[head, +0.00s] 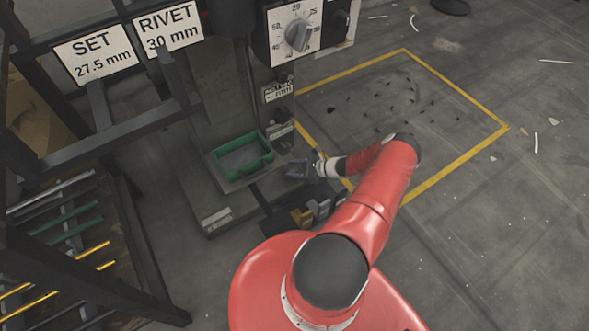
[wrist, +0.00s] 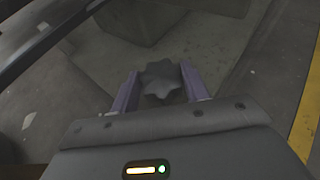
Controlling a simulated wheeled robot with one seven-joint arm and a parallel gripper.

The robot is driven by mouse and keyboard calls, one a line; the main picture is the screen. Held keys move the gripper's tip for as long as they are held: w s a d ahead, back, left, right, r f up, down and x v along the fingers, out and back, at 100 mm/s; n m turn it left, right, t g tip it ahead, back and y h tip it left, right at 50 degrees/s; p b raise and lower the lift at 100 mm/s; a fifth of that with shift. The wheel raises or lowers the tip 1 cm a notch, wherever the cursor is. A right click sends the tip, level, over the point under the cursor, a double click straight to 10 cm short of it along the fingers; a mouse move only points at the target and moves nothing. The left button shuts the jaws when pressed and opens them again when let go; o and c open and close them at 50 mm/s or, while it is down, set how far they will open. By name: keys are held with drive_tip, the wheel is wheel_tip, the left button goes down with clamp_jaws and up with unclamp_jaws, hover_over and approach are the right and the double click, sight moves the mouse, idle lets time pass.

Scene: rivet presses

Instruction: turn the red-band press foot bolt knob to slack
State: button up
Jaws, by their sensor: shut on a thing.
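The foot bolt knob (wrist: 161,78) is a grey, star-shaped lobed knob in the middle of the wrist view, low by the press base. My gripper (wrist: 159,88) has its two purple fingers on either side of the knob and is shut on it. In the head view my gripper (head: 297,169) is down at the right side of the press foot, and the knob itself cannot be made out there. The press (head: 215,95) is a grey column on a base plate. I see no red band on it in these frames.
A green tray (head: 242,158) sits on the press base. A dial box (head: 297,33) is above. Small bins (head: 311,213) stand close below my gripper. A dark rack with rods (head: 75,225) is at left. Floor inside the yellow lines (head: 400,110) holds only scattered debris.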

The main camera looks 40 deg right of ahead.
drive_tip(key=shift+w+d+f+n+g+y+b, duration=0.15)
drive_tip(key=shift+f+n+g+y+b, duration=0.4)
drive_tip(key=shift+b, duration=1.5)
drive_tip(key=n+g+y+b, duration=0.1)
drive_tip(key=n+g+b, duration=0.1)
drive_tip(key=b, duration=0.3)
drive_tip(key=shift+w+r+n+y+b, duration=0.1)
drive_tip(key=shift+n+y+b, duration=0.15)
drive_tip(key=shift+y+b, duration=0.1)
drive_tip(key=shift+r+n+g+y+b, duration=0.3)
drive_tip(key=shift+n+g+b, duration=0.2)
drive_tip(key=shift+g+b, duration=0.25)
drive_tip(key=shift+r, duration=0.1)
drive_tip(key=o, duration=1)
